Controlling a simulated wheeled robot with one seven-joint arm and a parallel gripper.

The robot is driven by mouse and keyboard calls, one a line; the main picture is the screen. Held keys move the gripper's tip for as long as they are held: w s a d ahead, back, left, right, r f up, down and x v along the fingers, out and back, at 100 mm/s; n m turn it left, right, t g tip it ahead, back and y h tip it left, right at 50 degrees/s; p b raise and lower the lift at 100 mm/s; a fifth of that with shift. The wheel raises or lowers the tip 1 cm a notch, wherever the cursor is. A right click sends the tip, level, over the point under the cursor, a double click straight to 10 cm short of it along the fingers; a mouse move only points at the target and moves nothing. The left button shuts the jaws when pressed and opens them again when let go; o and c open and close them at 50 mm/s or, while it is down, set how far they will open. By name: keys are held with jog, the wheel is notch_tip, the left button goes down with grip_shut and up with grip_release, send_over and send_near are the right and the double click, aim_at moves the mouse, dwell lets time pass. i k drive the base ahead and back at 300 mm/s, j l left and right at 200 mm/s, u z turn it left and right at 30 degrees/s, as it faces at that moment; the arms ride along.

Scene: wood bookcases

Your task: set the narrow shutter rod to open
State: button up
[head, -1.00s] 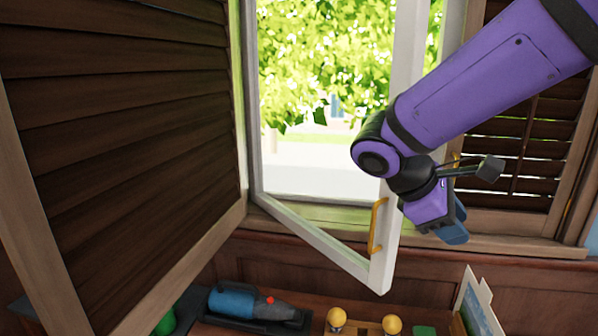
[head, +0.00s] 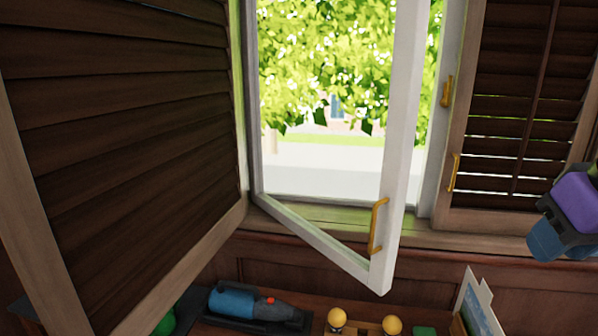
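The narrow shutter rod (head: 535,100) is a thin dark upright bar on the front of the right-hand louvred shutter (head: 485,150). Thin lines of light show between several of that shutter's slats, mostly in its lower half. My gripper (head: 562,245), purple with blue fingers, is at the right edge of the head view, low and to the right of the rod's bottom end. It appears apart from the rod. Part of it is cut off by the frame, and I cannot tell how far its fingers are apart.
A white window sash (head: 402,130) with a brass handle (head: 377,226) stands swung inward. A large dark shutter (head: 130,110) fills the left. Below are a blue tool (head: 240,303), two yellow knobs (head: 337,318) and a picture card (head: 478,305).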

aim_at(553, 12)
jog(key=i+l+z, duration=0.1)
jog(key=i+z, duration=0.2)
jog(key=z, duration=0.15)
jog(key=i+z, duration=0.3)
jog(key=z, duration=0.15)
